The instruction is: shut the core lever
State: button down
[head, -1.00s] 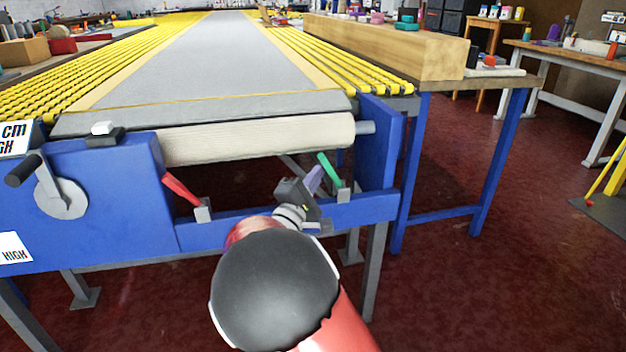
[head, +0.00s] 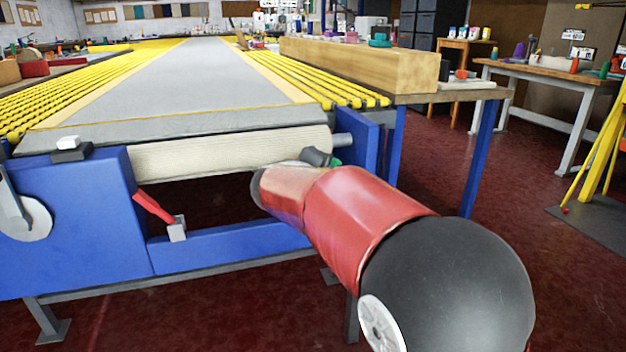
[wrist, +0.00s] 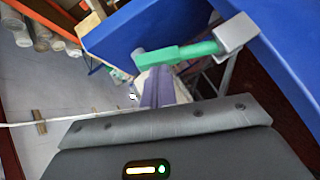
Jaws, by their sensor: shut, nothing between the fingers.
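A green lever (wrist: 180,53) on a grey block (wrist: 235,37) sits by the blue frame; in the wrist view it runs left from the block. In the head view only a sliver of the green lever (head: 336,162) shows behind my arm. A red lever (head: 152,206) on its own grey block leans up to the left on the front of the frame. I cannot tell from a label which is the core lever. My gripper's purple fingers (wrist: 158,86) are shut and empty, with tips close to the green lever; contact is unclear. In the head view my arm hides the fingers.
A cream roll (head: 225,152) spans the blue frame (head: 70,215) above the levers. A blue upright plate (head: 358,150) stands close at the roll's right end. A long wooden beam (head: 360,65) lies behind.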

jog(key=shift+w+d+f+m+g+y+b, duration=0.15)
jog(key=shift+w+d+m+y+b, duration=0.15)
jog(key=shift+d, duration=0.25)
jog(key=shift+w+d+m+g+y+b, duration=0.1)
jog(key=shift+d+g+y+b, duration=0.1)
jog(key=shift+d+b, duration=0.25)
jog(key=shift+d, duration=0.25)
